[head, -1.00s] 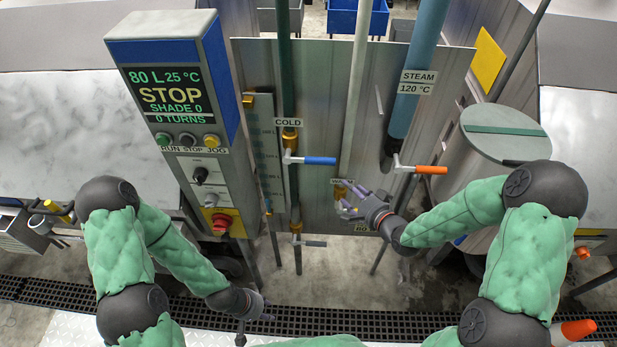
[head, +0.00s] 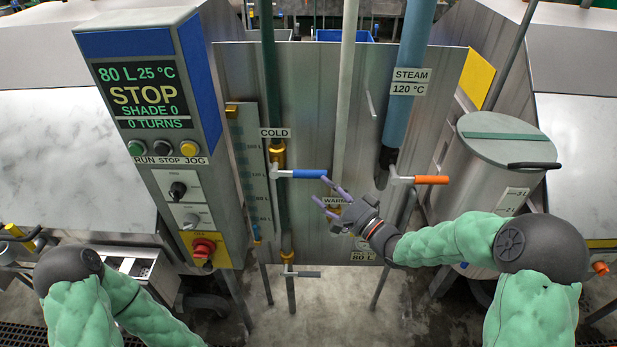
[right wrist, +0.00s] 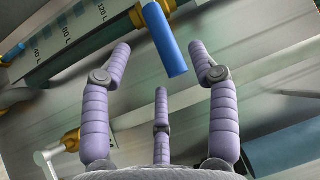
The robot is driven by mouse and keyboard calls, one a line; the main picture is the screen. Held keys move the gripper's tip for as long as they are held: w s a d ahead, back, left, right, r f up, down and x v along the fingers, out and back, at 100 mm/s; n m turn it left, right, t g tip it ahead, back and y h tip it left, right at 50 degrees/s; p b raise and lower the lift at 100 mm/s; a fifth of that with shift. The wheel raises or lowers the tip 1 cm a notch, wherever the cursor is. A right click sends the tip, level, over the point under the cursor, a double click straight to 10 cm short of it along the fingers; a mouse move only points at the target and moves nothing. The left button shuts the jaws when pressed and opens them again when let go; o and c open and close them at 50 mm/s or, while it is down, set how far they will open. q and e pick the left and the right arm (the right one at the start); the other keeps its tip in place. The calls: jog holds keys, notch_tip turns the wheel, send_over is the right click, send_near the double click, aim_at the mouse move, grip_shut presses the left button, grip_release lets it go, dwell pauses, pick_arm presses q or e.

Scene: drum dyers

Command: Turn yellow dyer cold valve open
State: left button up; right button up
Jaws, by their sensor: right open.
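The cold valve has a brass body (head: 278,154) on the dark green pipe, under a COLD label (head: 275,133). Its blue lever handle (head: 309,173) points right, across the pipe. My right gripper (head: 332,191) is open and empty, just below and right of the blue handle's free end. In the right wrist view the blue handle (right wrist: 166,42) lies ahead, between the spread purple fingers (right wrist: 163,68), with visible gaps on both sides. My left gripper is outside the frame; only its arm shows at lower left.
The steam valve's orange handle (head: 432,180) is right of my right gripper. The control panel (head: 150,95), reading STOP, stands left. A lower lever (head: 303,274) sits beneath.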

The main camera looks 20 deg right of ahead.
aim_at(309, 176)
jog(key=x, duration=0.7)
jog(key=shift+w, duration=0.1)
grip_shut()
